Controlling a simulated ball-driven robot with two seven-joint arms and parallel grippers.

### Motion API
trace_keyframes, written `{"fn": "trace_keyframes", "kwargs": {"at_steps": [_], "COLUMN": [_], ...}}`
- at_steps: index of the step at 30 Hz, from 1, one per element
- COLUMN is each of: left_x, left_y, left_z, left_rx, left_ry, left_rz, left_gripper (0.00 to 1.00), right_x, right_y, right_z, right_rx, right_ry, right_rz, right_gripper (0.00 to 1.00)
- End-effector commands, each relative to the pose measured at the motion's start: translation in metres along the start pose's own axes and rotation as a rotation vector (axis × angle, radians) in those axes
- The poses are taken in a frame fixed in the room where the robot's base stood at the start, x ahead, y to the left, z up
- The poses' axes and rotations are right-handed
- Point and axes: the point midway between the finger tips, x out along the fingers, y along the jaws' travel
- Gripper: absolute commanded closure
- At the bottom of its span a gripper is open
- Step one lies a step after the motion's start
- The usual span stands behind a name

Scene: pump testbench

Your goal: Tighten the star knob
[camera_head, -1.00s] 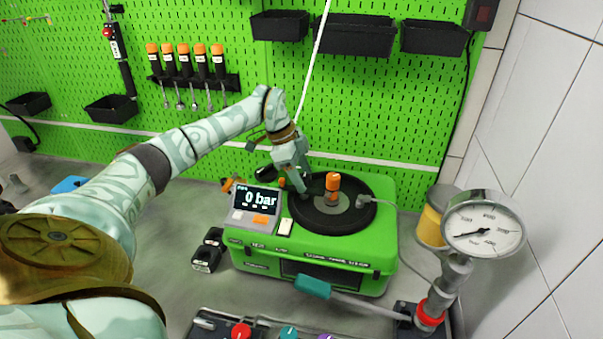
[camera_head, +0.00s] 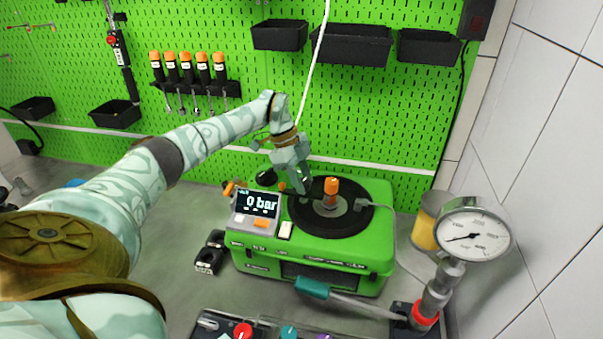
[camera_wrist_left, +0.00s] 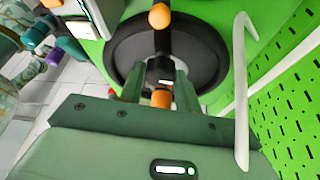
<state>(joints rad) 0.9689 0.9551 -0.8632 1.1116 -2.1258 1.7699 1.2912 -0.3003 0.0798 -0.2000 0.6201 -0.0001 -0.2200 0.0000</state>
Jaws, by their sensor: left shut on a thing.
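The green pump unit (camera_head: 310,258) stands on the grey bench with a round black disc (camera_head: 345,222) on top. An orange upright piece (camera_head: 331,188) rises from the disc's middle. My left gripper (camera_head: 303,186) reaches down to the disc, just left of that piece. In the left wrist view, my left gripper's fingers (camera_wrist_left: 160,92) close around an orange-and-black part, apparently the star knob (camera_wrist_left: 160,99). Its shape is mostly hidden between the fingers. Another orange end (camera_wrist_left: 159,15) shows beyond a black bar. My right gripper is in neither view.
The display box (camera_head: 257,204) reads 0 bar, beside the disc. A pressure gauge (camera_head: 474,237) stands at the right. The green pegboard (camera_head: 270,75) rises close behind, with orange-capped tools and black bins.

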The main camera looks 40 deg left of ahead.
Motion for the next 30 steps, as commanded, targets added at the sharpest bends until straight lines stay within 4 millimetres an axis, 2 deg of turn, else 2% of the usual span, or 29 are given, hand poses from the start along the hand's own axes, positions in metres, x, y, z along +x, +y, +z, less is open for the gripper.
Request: {"fn": "trace_keyframes", "kwargs": {"at_steps": [4,12,30], "left_x": [-0.003,-0.001,0.003], "left_y": [-0.002,-0.003,-0.006], "left_z": [-0.001,0.000,-0.001], "left_rx": [0.121,0.356,0.884], "left_ry": [-0.003,-0.003,-0.006], "left_rz": [0.050,0.148,0.366], "left_gripper": [0.90,0.90,0.90], "right_x": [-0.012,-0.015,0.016], "right_y": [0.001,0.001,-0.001], "right_z": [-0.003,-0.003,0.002], "right_rx": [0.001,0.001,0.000], "right_ry": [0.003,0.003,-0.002], "right_rz": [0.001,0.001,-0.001], "right_gripper": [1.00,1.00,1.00]}}
